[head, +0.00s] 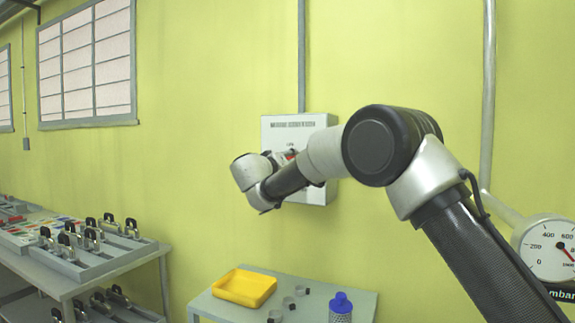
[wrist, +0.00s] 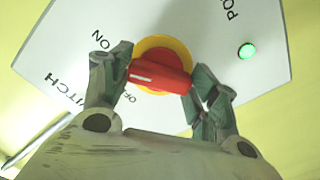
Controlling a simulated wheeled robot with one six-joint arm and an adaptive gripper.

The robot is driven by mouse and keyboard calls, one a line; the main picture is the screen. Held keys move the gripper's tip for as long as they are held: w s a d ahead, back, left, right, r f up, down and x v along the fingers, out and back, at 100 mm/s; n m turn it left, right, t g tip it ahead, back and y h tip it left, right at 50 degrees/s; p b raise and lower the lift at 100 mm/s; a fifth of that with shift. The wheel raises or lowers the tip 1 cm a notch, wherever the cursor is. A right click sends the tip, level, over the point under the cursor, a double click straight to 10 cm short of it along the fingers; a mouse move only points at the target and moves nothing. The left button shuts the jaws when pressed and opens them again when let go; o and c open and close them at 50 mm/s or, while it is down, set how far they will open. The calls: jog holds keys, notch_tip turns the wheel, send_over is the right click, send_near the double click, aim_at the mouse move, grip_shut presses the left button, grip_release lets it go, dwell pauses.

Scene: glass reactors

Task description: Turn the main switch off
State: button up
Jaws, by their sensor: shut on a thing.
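The main switch box (head: 297,122) is a pale panel on the yellow-green wall, partly hidden by my arm. In the wrist view, its white face (wrist: 100,20) carries a red rotary handle (wrist: 160,77) on a yellow disc (wrist: 165,45). ON is printed at upper left of the handle, and OFF at lower left, partly covered. The handle lies nearly crosswise, with a white mark at its left end. My gripper (wrist: 161,78) is shut on the handle, one finger at each end. In the head view, my wrist hides the fingers.
A green lamp (wrist: 247,51) glows on the panel. Below stands a grey table (head: 225,305) with a yellow tray (head: 245,288) and a blue-capped bottle (head: 341,306). A bench with several padlocks (head: 75,240) is at left; a gauge (head: 550,248) is at right.

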jog(key=n, duration=1)
jog(key=shift+n, duration=0.4)
dwell(0.4)
jog(key=o, duration=1)
jog(key=shift+o, duration=0.2)
jog(key=v, duration=1.2)
